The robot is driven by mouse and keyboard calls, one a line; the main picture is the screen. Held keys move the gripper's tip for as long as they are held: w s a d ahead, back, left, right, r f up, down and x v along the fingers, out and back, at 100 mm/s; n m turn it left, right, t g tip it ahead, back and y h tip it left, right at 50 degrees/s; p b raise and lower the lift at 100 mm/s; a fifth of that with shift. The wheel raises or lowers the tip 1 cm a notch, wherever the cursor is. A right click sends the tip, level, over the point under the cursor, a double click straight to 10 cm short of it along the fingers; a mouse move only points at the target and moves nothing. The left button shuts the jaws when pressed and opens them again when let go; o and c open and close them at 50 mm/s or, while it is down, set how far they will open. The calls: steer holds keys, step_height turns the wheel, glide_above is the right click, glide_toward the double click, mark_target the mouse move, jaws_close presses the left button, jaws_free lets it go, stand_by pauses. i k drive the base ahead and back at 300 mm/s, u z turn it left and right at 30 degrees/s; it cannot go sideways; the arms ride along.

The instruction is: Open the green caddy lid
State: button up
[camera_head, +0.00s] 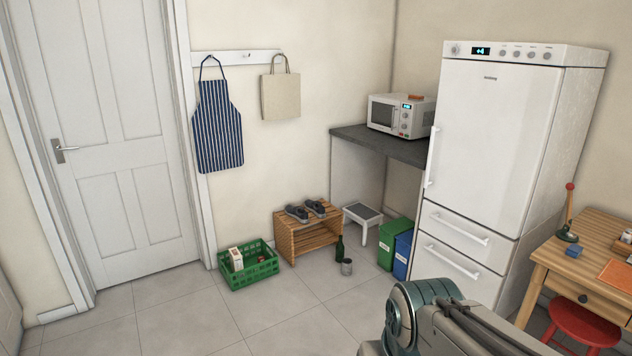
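The green caddy (388,245) stands on the floor under the dark counter, left of the tall white fridge. It is a small upright bin beside a blue one. Its lid (396,225) looks shut, though it is small in this view. My arm shows at the bottom right, in front of the fridge's lower part. My gripper is out of view, so I cannot see its state or what it holds.
The blue bin (403,256) stands close against the green caddy's right side. The floor in front is clear.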

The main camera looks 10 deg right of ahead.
mark_target(401, 224)
steer(key=z, duration=0.7)
steer(key=i, duration=3.8)
steer(key=u, duration=0.8)
steer(key=i, duration=0.5)
steer(key=u, duration=0.15)
